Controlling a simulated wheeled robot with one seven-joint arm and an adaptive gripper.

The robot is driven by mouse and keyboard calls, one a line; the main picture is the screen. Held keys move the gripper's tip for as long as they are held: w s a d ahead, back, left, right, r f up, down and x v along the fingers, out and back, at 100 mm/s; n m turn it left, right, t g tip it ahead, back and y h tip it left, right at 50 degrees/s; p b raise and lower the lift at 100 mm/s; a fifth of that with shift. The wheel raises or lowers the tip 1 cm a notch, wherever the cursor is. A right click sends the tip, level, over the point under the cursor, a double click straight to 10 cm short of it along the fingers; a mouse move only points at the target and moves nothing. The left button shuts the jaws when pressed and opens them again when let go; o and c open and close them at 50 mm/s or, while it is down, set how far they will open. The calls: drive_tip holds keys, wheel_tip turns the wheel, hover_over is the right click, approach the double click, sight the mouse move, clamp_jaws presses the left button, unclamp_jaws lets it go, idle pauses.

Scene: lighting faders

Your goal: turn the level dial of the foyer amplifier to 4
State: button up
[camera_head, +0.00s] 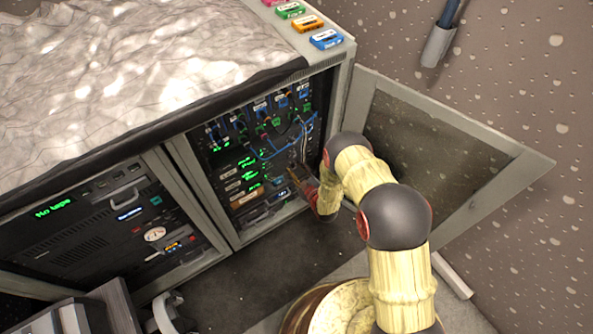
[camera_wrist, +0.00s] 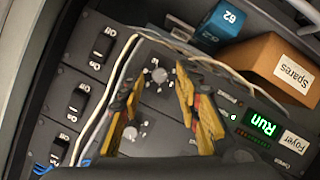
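The foyer amplifier is a dark panel (camera_wrist: 215,132) in the wrist view, with a white "Foyer" label (camera_wrist: 293,141) and a green "Run" display (camera_wrist: 262,123). A round grey dial (camera_wrist: 158,75) with pale marks around it shows between my fingertips. A second knob (camera_wrist: 131,132) is partly hidden by the left finger. My gripper (camera_wrist: 157,83) is open, its two yellow fingers on either side of the upper dial. I cannot tell whether they touch it, or read the dial's setting. In the head view my gripper (camera_head: 298,178) is at the lower part of the open rack (camera_head: 178,150).
Several On/Off switches (camera_wrist: 78,100) lie left of the dials, with loose cables (camera_wrist: 110,85) between. An orange "Spares" box (camera_wrist: 270,65) and a blue block (camera_wrist: 221,23) stand beyond. The open rack door (camera_head: 440,150) is right of my arm.

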drive_tip(key=shift+c, duration=1.3)
clamp_jaws()
drive_tip(key=m, duration=0.1)
drive_tip(key=m+g+y, duration=0.1)
drive_tip(key=m, duration=0.1)
drive_tip(key=shift+w+d+y, duration=0.1)
drive_tip(key=shift+d+y, duration=0.15)
drive_tip(key=shift+y, duration=0.05)
drive_tip(key=m+y, duration=0.2)
drive_tip(key=m, duration=0.2)
drive_tip(key=m+g+y, duration=0.1)
drive_tip(key=m+y, duration=0.1)
drive_tip(key=m, duration=0.2)
drive_tip(key=d+f+m+y, duration=0.1)
drive_tip(key=m+y, duration=0.1)
drive_tip(key=m, duration=0.3)
drive_tip(key=shift+w+g+y, duration=0.3)
drive_tip(key=shift+g, duration=0.1)
